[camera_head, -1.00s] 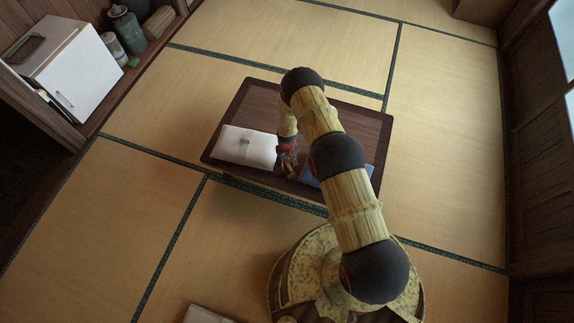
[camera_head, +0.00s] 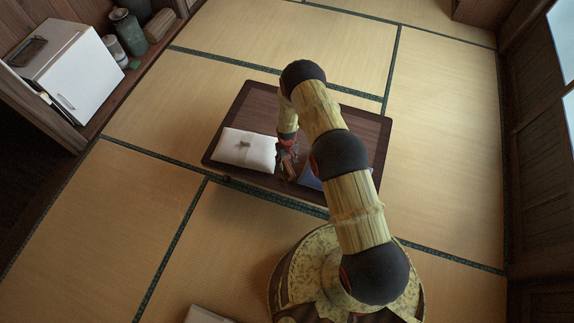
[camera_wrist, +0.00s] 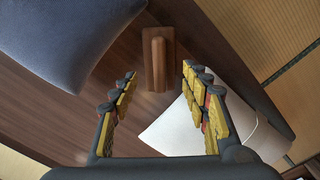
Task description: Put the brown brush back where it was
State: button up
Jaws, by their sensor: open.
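The brown brush (camera_wrist: 157,62) is a small wooden block with a raised bar. It rests on the dark wooden low table (camera_wrist: 105,118), between a blue cushion and a white one. My gripper (camera_wrist: 160,76) is open, its fingers spread to either side of the brush's near end, apart from it. In the head view my gripper (camera_head: 286,160) hangs over the front middle of the table (camera_head: 225,140). The brush is hard to make out there, close to the dark fingers.
The white cushion (camera_head: 236,158) with a small grey thing (camera_head: 244,145) on it lies left of my gripper. The blue cushion (camera_head: 309,179) is to the right, partly hidden by my arm. A white cabinet (camera_head: 75,80) and jars (camera_head: 128,32) stand far left.

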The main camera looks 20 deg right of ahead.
notch_tip(320, 180, up, 7)
jog(key=p, duration=0.2)
notch_tip(320, 180, up, 42)
jog(key=t, duration=0.2)
send_over(287, 166)
jog(key=s+r+m+t, duration=0.1)
jog(key=s+r, duration=0.6)
jog(key=r, duration=0.2)
jog(key=s+r+t, duration=0.1)
jog(key=s+r, duration=0.5)
jog(key=r, duration=0.3)
jog(key=s+r, duration=0.2)
jog(key=s, duration=0.6)
jog(key=s+r+t, duration=0.1)
jog(key=s+r, duration=0.2)
jog(key=s, duration=0.6)
jog(key=shift+s+m+t, duration=0.3)
jog(key=shift+m, duration=0.1)
